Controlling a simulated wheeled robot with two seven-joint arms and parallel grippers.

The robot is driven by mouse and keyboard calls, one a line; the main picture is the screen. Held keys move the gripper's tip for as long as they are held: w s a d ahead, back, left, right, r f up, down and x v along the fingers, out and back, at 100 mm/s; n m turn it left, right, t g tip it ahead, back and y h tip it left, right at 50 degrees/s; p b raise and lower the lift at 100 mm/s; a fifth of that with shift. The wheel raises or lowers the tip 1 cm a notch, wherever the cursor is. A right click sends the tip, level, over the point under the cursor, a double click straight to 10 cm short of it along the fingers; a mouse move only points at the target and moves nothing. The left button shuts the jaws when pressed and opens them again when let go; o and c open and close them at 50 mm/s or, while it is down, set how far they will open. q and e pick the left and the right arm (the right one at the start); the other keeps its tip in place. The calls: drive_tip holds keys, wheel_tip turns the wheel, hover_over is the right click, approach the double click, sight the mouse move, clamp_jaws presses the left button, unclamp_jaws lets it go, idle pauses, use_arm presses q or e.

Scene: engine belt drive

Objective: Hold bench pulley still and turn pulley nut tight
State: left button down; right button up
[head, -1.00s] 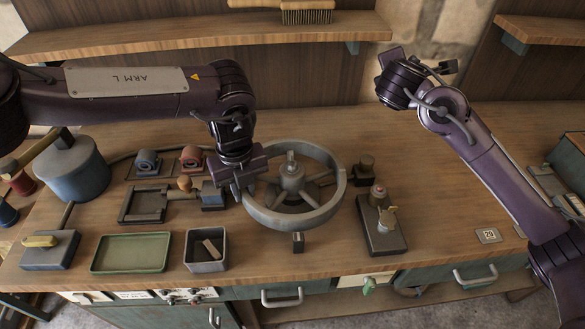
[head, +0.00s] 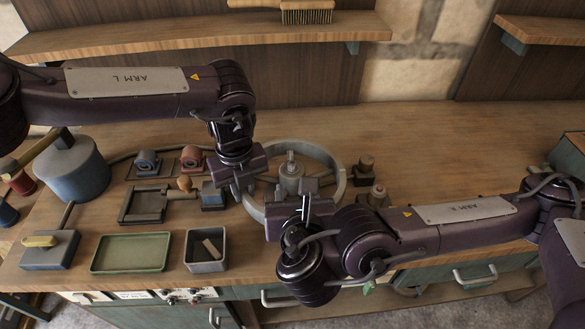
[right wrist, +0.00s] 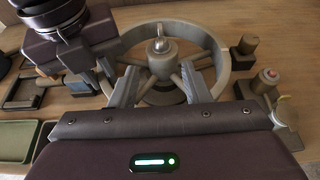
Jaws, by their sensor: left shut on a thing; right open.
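The bench pulley (head: 335,160) is a large grey spoked wheel on the workbench. Its hub (head: 291,177) stands in the middle with the pulley nut (head: 291,157) on top; the nut also shows in the right wrist view (right wrist: 160,45). My left gripper (head: 238,190) is shut on the pulley's rim at its left side. My right gripper (head: 306,188) is open in front of the hub, low over the near part of the wheel. In the right wrist view its two fingers (right wrist: 160,90) stand apart, with the hub and nut beyond them and nothing between the tips.
A grey box (head: 206,262) and a green tray (head: 130,264) lie at the front left. A blue cylinder (head: 72,170) stands at far left. Small fittings (head: 376,194) stand right of the wheel, close to my right arm. The back right of the bench is clear.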

sight(292, 171)
drive_tip(key=x, duration=1)
clamp_jaws()
